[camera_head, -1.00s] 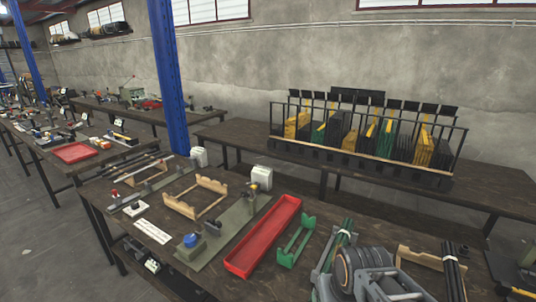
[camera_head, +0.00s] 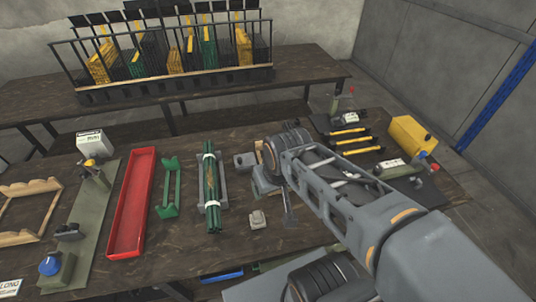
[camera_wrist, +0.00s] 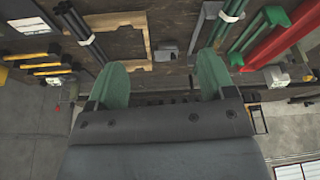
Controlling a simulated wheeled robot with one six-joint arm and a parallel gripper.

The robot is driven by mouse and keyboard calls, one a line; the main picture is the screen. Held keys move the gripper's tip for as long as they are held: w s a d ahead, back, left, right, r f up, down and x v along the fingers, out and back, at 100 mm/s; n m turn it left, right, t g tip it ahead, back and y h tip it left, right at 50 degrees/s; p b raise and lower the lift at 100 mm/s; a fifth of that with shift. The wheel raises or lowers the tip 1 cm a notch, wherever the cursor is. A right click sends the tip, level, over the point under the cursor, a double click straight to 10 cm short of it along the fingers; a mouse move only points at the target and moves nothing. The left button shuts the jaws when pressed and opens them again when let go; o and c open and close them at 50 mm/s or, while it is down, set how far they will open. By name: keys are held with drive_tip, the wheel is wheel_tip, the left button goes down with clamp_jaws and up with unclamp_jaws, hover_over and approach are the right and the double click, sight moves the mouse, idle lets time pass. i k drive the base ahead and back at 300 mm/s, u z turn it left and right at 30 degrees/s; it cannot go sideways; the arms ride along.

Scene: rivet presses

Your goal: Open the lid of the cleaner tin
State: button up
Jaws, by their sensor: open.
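I cannot make out for sure which thing is the cleaner tin. A small pale grey lidded-looking piece (camera_head: 258,219) sits on the workbench right of the green tubes, and a darker grey block (camera_head: 245,161) lies farther back. In the wrist view, my gripper (camera_wrist: 163,76) is open and empty, its two green fingers apart above the bench. A small grey piece (camera_wrist: 167,52) shows between and beyond the fingertips; I cannot tell which of the two it is. In the head view, my arm hides part of the bench and the fingers are not clear.
A red tray (camera_head: 131,207), a green holder (camera_head: 170,190) and banded green tubes (camera_head: 211,190) lie left of my arm. Yellow-handled tools (camera_head: 350,142) and a yellow case (camera_head: 412,137) lie right. A wooden frame (camera_wrist: 146,28) is near the fingers. A rack (camera_head: 170,88) stands behind.

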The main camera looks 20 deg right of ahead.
sight(241, 160)
drive_tip(key=z, duration=0.05)
drive_tip(key=k, duration=0.95)
drive_tip(key=u, duration=1.15)
drive_tip(key=i, duration=0.7)
drive_tip(key=z, duration=1.35)
drive_tip(key=i, duration=0.5)
drive_tip(key=z, duration=0.05)
